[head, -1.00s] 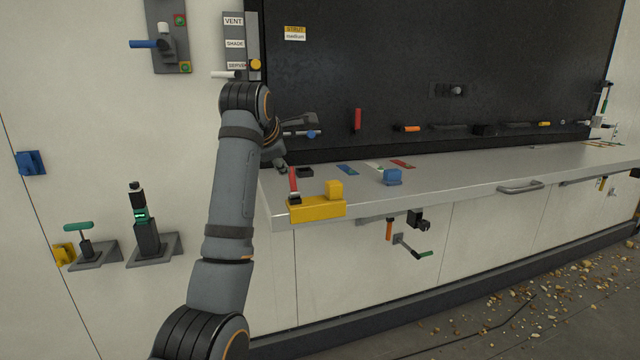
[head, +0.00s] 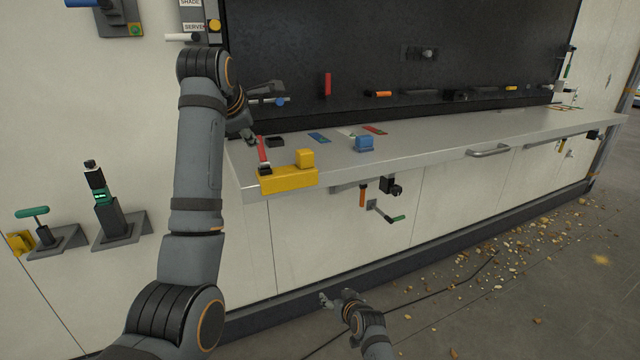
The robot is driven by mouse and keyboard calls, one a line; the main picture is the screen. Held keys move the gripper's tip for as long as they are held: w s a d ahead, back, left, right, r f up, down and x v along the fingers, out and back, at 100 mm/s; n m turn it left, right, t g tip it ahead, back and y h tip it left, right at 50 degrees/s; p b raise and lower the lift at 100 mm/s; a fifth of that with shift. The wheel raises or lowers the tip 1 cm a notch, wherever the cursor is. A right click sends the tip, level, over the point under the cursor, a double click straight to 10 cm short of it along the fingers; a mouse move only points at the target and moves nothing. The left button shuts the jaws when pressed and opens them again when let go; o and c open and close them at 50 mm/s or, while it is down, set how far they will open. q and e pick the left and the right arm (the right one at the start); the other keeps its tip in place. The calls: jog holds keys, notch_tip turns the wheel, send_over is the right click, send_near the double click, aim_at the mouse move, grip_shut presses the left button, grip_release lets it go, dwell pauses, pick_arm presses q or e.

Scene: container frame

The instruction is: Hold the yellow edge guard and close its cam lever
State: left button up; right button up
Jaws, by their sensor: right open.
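The yellow edge guard (head: 290,180) sits over the front edge of the counter near its left corner. A yellow block (head: 304,159) stands on top of it. Its red cam lever (head: 263,151) points up from a dark pivot at the left end. My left gripper (head: 248,134) is just behind and left of the lever, apparently apart from it; it is small and partly behind my own arm, so its jaws are unclear. My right gripper (head: 334,299) is open and empty, low in front of the cabinet, well below the guard.
Below the edge, an orange-handled clamp (head: 363,195) and a green-handled crank (head: 388,213) stick out from the cabinet. A bar handle (head: 488,150) is farther right. Debris (head: 520,250) litters the floor.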

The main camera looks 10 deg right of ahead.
jog(key=w+a+r+t+y, duration=0.1)
jog(key=w+r, duration=0.2)
jog(key=r, duration=0.6)
jog(key=w+a+r+t, duration=0.2)
jog(key=r, duration=0.7)
jog(key=n+t+y, duration=0.2)
jog(key=t, duration=0.1)
send_near(307, 162)
jog(key=w, duration=0.2)
jog(key=x, duration=1)
jog(key=shift+w+a+f, duration=0.1)
jog(key=shift+a, duration=0.15)
